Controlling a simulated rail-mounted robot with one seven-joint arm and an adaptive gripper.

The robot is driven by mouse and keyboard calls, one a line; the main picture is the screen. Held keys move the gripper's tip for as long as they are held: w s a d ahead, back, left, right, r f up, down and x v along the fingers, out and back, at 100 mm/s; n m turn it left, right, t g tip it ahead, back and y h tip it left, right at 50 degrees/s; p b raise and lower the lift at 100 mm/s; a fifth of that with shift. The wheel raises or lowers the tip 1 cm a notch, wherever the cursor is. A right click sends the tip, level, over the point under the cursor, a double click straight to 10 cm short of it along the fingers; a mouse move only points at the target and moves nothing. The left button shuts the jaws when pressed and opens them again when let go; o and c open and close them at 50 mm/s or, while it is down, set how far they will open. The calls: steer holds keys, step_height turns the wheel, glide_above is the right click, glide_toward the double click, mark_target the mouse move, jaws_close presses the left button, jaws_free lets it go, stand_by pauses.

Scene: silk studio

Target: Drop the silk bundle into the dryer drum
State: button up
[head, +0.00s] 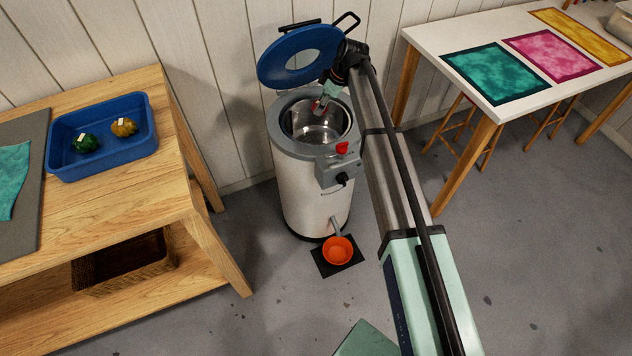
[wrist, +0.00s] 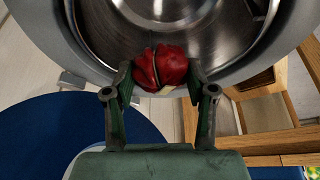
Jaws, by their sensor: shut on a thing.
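The silk bundle (wrist: 160,68) is a red, crumpled lump with a thin tie around it, seen at the middle of the wrist view. My gripper (wrist: 160,85) is shut on it, one finger on each side. The dryer (head: 312,180) is a white cylinder with a grey top, and its blue lid (head: 300,57) is raised. Its steel drum (head: 318,122) is open in the head view; the drum (wrist: 215,35) also shows beyond the bundle in the wrist view. In the head view my gripper (head: 321,104) is over the drum opening, with a bit of red visible. The bundle's exact height is unclear.
A blue tray (head: 62,165) with a green and a yellow bundle stands on the wooden bench at left. A white table (head: 440,40) with coloured silks stands at right.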

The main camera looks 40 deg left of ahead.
steer(key=shift+f+b, duration=0.7)
steer(key=shift+f, duration=1.3)
steer(key=o, duration=1.2)
steer(key=shift+r, duration=0.1)
steer(key=v, duration=1.2)
steer(key=shift+w, duration=0.1)
